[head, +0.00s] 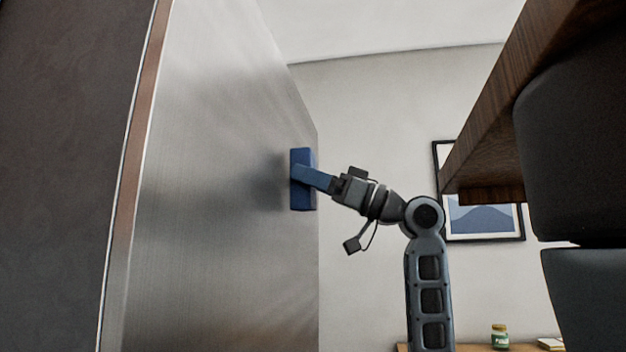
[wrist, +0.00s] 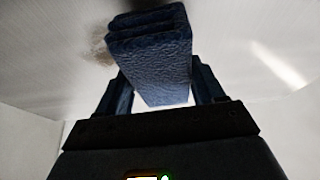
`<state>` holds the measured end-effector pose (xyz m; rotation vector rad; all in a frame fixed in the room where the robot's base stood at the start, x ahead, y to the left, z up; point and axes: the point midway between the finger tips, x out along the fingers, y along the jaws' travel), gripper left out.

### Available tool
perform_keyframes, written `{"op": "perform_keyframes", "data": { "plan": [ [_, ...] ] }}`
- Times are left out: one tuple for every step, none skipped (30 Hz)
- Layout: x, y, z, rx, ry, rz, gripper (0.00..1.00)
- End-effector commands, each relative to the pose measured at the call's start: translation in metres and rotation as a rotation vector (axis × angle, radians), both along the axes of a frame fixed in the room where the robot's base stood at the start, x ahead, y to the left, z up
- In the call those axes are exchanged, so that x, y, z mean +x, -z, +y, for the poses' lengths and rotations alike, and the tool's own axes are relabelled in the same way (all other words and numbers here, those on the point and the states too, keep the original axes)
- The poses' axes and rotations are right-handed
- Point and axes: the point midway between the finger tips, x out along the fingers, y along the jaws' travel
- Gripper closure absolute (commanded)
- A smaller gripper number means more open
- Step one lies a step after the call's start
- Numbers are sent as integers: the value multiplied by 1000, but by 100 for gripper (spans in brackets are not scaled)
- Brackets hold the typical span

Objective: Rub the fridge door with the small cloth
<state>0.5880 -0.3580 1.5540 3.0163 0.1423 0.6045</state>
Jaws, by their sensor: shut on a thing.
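The small cloth (head: 301,201) is a dark blue folded pad, held upright against the brushed-metal fridge door (head: 220,170) near the door's right edge. My gripper (head: 304,175) reaches in from the right and is shut on the cloth. In the wrist view, the cloth (wrist: 155,65) sits between the two fingers of my gripper (wrist: 160,95), with its far end at or very near the metal surface. A brownish smudge (wrist: 98,45) shows on the door (wrist: 50,45) just left of the cloth. Whether the cloth presses firmly is hard to tell.
A wooden shelf or cabinet edge (head: 485,105) overhangs at the upper right, near my arm. A framed picture (head: 485,222) hangs on the back wall (head: 370,110). A green jar (head: 500,337) stands on a low wooden surface at the bottom right.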

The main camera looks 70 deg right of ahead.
Motion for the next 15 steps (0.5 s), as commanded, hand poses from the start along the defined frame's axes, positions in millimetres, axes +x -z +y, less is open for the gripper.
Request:
{"op": "perform_keyframes", "data": {
  "plan": [
    [1, 0, 0, 0, -1, 0, 57],
    [2, 0, 0, 0, -1, 0, 57],
    [2, 0, 0, 0, -1, 0, 57],
    [3, 0, 0, 0, -1, 0, 57],
    [3, 0, 0, 0, -1, 0, 57],
    [4, 0, 0, 0, -1, 0, 57],
    [5, 0, 1, 0, -1, 0, 57],
    [5, 0, 1, 0, -1, 0, 57],
    [6, 0, 1, 0, -1, 0, 57],
    [7, 0, 1, 0, -1, 0, 57],
    [7, 0, 1, 0, -1, 0, 57],
    [8, 0, 1, 0, -1, 0, 57],
    [8, 0, 1, 0, -1, 0, 57],
    [9, 0, 1, 0, -1, 0, 57],
    [10, 0, 1, 0, -1, 0, 57]
  ]
}}
